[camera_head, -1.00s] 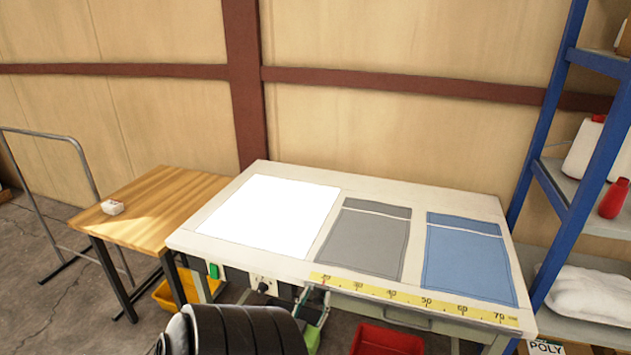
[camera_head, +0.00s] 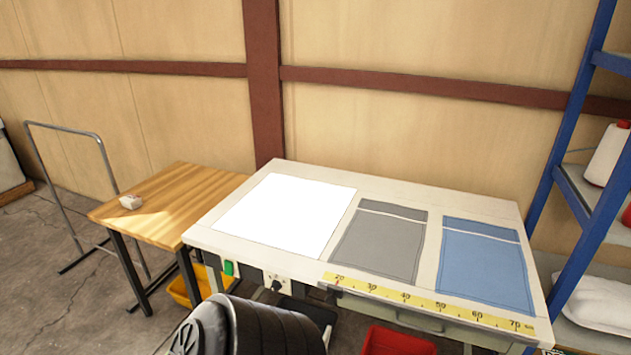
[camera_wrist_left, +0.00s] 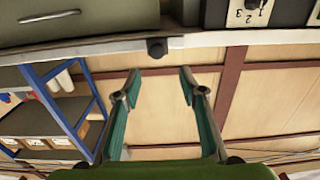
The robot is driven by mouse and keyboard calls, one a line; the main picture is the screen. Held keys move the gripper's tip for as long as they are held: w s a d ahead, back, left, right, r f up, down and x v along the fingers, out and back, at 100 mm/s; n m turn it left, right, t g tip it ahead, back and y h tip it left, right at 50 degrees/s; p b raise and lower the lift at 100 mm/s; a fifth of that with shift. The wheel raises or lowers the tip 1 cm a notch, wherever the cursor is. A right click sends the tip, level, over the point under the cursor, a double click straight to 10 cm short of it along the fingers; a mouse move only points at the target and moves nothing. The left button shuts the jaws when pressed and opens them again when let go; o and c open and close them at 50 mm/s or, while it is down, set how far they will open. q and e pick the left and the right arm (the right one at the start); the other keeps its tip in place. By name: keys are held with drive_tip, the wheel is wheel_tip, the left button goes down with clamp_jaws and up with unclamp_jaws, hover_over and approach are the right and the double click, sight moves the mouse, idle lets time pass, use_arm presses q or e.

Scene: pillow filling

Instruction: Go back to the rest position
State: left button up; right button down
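My left arm's black link (camera_head: 250,325) shows at the bottom of the head view, in front of the worktable. The left gripper (camera_wrist_left: 160,77) shows in the left wrist view: two teal-padded fingers stand well apart with nothing between them. Behind the gap is the plain wall, and that view is upside down. My right gripper is in neither view. The worktable (camera_head: 350,185) carries a white sheet (camera_head: 285,215), a grey fabric piece (camera_head: 380,245) and a blue fabric piece (camera_head: 483,265), all flat.
A yellow ruler (camera_head: 430,303) runs along the worktable's front edge. A wooden side table (camera_head: 180,200) with a small white item (camera_head: 131,202) stands left, beside a metal rail frame (camera_head: 65,128). A blue-posted shelf (camera_head: 582,130) stands right. Yellow (camera_head: 180,292) and red (camera_head: 398,342) bins sit low down.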

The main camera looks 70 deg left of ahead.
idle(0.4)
use_arm(q)
drive_tip(key=w+d+f+m+g+h+b, duration=0.1)
drive_tip(key=w+d+f+m+h, duration=0.3)
drive_tip(key=d+f, duration=0.7)
drive_tip(key=s+d+f+m+g+h, duration=0.1)
drive_tip(key=d+f+m+h, duration=0.1)
drive_tip(key=d+f+h, duration=0.9)
drive_tip(key=s+d+f+m+g+y, duration=0.1)
drive_tip(key=s+d+f, duration=0.15)
drive_tip(key=f, duration=0.25)
drive_tip(key=s+d+f+m+g+y, duration=0.1)
drive_tip(key=s+d+f+m+g, duration=0.15)
drive_tip(key=f, duration=0.35)
drive_tip(key=s+d+f+m+g, duration=0.1)
drive_tip(key=s+d+f+g, duration=0.1)
drive_tip(key=s, duration=0.4)
drive_tip(key=s+d+f+m+g, duration=0.2)
drive_tip(key=s+f+g, duration=0.1)
drive_tip(key=s+f, duration=0.2)
drive_tip(key=shift+s+d+f+h+b, duration=0.2)
drive_tip(key=shift+s+d+h+b, duration=0.25)
drive_tip(key=shift+s, duration=0.15)
drive_tip(key=c, duration=0.3)
drive_tip(key=shift+s, duration=0.1)
